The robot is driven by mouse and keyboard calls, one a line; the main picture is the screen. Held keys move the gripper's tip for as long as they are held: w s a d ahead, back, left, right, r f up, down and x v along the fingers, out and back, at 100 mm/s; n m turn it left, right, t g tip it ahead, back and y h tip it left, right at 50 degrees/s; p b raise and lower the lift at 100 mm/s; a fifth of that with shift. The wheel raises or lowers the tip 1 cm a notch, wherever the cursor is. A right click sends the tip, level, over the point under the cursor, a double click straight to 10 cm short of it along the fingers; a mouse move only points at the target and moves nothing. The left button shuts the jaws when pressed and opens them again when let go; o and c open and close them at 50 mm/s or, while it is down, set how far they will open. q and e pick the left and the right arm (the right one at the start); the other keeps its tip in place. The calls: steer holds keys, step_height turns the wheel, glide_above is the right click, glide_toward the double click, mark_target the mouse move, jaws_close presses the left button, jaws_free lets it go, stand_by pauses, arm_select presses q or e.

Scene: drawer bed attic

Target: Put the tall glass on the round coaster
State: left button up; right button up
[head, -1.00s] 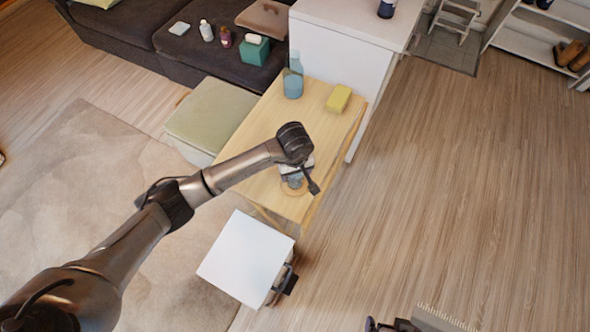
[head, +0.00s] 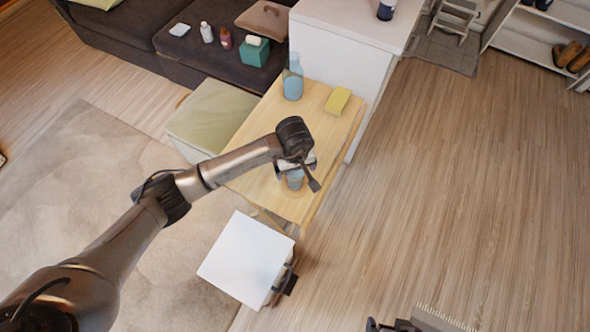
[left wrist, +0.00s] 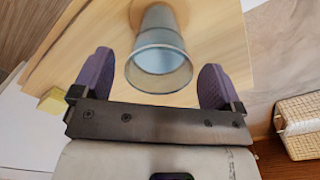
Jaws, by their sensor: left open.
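The tall glass (head: 295,181) is bluish and see-through, near the front end of the wooden table. In the left wrist view the glass (left wrist: 160,60) has its open rim towards me and its base over the round brown coaster (left wrist: 136,14). It looks upright on the coaster, though the glass hides most of the contact. My left gripper (head: 298,165) is open above the glass. In the left wrist view the fingers (left wrist: 153,80) are on either side of the rim, with gaps on both sides.
On the wooden table (head: 262,131) a blue bottle (head: 293,84) and a yellow sponge (head: 338,100) stand farther back. A white-topped stool or cabinet (head: 245,258) is in front. A white counter (head: 325,57) borders the back right. The floor at right is open.

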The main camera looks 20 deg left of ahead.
arm_select(q)
step_height(320, 180, up, 9)
steer(key=shift+r+p, duration=0.1)
steer(key=shift+p, duration=0.7)
